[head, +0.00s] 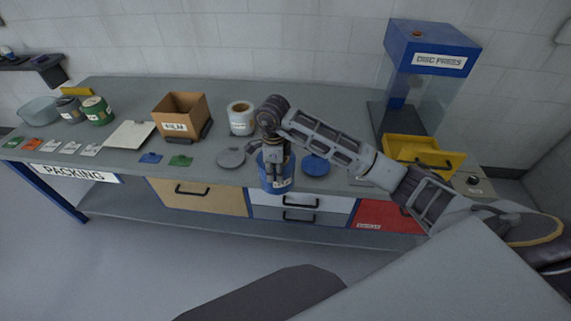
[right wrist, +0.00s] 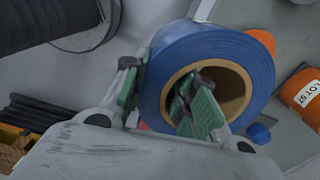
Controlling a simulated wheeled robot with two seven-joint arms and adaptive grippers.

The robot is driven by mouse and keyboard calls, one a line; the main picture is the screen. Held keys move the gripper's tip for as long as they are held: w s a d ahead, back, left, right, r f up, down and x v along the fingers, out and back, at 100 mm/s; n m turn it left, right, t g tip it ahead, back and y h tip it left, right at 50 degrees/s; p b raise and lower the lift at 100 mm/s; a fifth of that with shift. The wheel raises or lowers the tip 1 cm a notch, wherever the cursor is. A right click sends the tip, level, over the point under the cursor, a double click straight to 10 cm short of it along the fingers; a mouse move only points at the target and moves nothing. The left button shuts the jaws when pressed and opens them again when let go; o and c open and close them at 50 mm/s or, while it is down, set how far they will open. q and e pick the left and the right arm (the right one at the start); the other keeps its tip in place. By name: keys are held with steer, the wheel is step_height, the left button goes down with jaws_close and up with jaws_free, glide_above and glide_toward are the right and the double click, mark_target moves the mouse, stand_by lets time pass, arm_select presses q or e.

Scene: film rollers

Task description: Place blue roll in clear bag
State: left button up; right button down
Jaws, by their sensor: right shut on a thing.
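The blue roll (head: 276,182) is in my right gripper (head: 274,150), at the front edge of the bench. In the right wrist view the blue roll (right wrist: 233,52) shows its brown cardboard core. One green-padded finger of the right gripper (right wrist: 165,95) is inside the core and the other is outside the roll's wall, so the jaws are shut on the wall. A clear, bluish open container (head: 40,110), which looks like the clear bag, stands at the bench's far left, well away from the roll. My left gripper is out of view.
On the bench (head: 225,105), two labelled rolls, one grey (head: 69,109) and one green (head: 97,110), stand beside the clear container. A cardboard box (head: 181,115) and a white roll (head: 241,118) stand mid-bench. A disc press (head: 430,50) with a yellow bin (head: 424,152) is at right.

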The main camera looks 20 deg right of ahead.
mark_target(262, 185)
steer(key=s+a+f+n, duration=0.5)
steer(key=a+f+n, duration=0.6)
steer(key=n, duration=0.5)
steer(key=s+d+f+n, duration=0.2)
steer(key=d+f+n, duration=0.5)
steer(key=d, duration=0.5)
step_height(262, 185, down, 2)
steer(key=shift+s+d+f, duration=0.1)
steer(key=shift+s+d, duration=0.15)
steer(key=shift+s, duration=0.05)
steer(key=shift+w+a, duration=0.1)
steer(key=shift+a, duration=0.05)
